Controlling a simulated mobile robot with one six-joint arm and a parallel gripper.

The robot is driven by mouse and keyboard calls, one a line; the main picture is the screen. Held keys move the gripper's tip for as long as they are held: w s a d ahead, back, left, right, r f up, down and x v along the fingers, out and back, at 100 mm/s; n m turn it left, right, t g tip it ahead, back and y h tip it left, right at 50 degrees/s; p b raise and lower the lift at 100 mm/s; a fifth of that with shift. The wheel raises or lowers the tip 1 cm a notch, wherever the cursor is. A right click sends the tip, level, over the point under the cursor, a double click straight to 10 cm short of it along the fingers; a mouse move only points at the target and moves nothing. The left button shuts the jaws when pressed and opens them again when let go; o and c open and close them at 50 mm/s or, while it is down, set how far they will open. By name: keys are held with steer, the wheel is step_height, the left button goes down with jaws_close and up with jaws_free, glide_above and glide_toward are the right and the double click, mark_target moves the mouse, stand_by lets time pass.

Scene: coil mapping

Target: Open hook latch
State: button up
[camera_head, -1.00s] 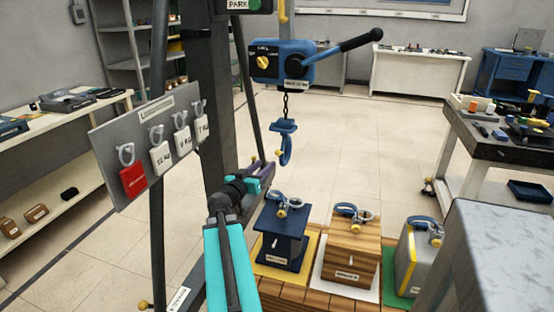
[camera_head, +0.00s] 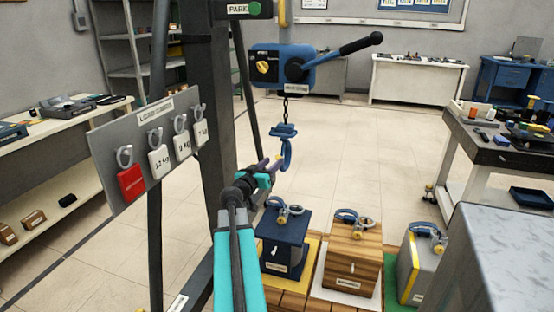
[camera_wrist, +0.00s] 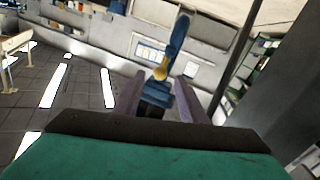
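The blue hook (camera_head: 288,154) hangs on a short chain (camera_head: 286,108) under the blue hoist (camera_head: 310,75). A small yellow knob on the hook's latch (camera_wrist: 160,72) shows in the wrist view. My gripper (camera_head: 274,163) is raised just left of the hook in the head view. In the wrist view its two purple fingers (camera_wrist: 160,98) are apart, with the blue hook (camera_wrist: 178,45) and knob seen between and beyond their tips. I cannot tell whether a finger touches the latch. The latch's exact position is too small to judge.
Below the hook stand a dark blue weight (camera_head: 284,240), a wooden weight (camera_head: 352,258) and a grey weight (camera_head: 420,265), each with a shackle on top. A dark post (camera_head: 222,100) and a tag board (camera_head: 150,150) are at left. A grey surface (camera_head: 490,260) fills the lower right.

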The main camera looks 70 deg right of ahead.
mark_target(278, 157)
steer(key=shift+s+d+p, duration=0.2)
steer(key=shift+d, duration=1.2)
steer(key=shift+s+d+p, duration=0.2)
steer(key=shift+d, duration=1.15)
steer(key=shift+c, duration=0.4)
